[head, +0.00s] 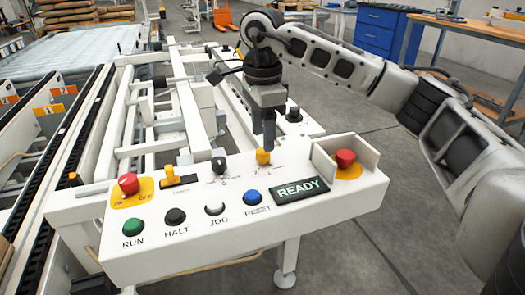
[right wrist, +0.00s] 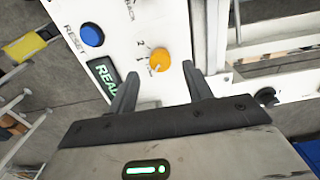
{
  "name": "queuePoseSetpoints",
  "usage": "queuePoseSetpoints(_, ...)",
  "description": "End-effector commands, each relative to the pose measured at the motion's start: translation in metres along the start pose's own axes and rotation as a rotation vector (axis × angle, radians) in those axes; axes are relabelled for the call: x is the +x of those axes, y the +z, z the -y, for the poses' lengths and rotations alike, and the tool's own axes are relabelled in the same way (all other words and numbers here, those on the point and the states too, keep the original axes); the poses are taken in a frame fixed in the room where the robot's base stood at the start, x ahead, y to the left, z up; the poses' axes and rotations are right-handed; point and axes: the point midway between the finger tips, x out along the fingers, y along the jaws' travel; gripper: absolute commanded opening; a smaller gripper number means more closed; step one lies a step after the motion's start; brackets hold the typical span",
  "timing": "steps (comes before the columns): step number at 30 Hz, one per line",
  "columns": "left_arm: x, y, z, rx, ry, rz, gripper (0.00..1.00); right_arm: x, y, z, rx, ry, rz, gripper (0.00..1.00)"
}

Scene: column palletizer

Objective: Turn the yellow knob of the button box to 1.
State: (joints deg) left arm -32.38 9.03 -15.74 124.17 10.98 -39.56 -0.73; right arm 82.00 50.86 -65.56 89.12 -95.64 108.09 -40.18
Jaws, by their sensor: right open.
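The button box (head: 150,258) is a white sloped panel in the head view. Its yellow knob (head: 263,157) sits in the upper row, above the READY display (head: 300,190). In the right wrist view the knob (right wrist: 159,61) shows round and orange-yellow, with small printed marks including 1 and 2 on its left. A pale mark is at its lower left edge; I cannot tell its exact setting. My right gripper (head: 264,146) points down over the knob. In the wrist view its open fingers (right wrist: 160,72) are on either side just short of the knob, holding nothing. My left gripper is out of view.
A black knob (head: 219,165) and a yellow switch (head: 176,178) stand left of the yellow knob. A shrouded red button (head: 345,158) is to its right. Another red button (head: 129,184) is at the far left. The blue RESET button (head: 252,197) is in the lower row.

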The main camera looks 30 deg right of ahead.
Motion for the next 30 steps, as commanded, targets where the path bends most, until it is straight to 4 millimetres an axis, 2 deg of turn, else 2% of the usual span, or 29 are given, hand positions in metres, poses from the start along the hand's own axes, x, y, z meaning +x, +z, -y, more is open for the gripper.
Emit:
queuePoseSetpoints(1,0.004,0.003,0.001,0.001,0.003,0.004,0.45,0.011,0.0,-0.001,-0.001,0.002,-0.001,0.5)
queuePoseSetpoints(6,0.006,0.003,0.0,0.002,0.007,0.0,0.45,0.031,0.0,0.0,0.0,0.001,0.0,0.5)
queuePoseSetpoints(18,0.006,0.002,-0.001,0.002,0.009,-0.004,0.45,0.038,0.0,0.0,0.0,0.0,0.001,0.5)
queuePoseSetpoints(19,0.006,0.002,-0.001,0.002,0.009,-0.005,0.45,0.038,0.0,0.0,0.0,0.0,0.001,0.47)
queuePoseSetpoints(21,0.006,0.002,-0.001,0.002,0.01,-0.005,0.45,0.038,0.0,0.0,0.0,0.0,0.001,0.28)
queuePoseSetpoints(24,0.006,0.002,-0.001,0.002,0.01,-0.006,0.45,0.038,0.0,0.0,0.0,0.0,0.001,0.05)
queuePoseSetpoints(30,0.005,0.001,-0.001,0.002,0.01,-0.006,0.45,0.038,0.0,0.0,0.006,0.001,0.001,0.05)
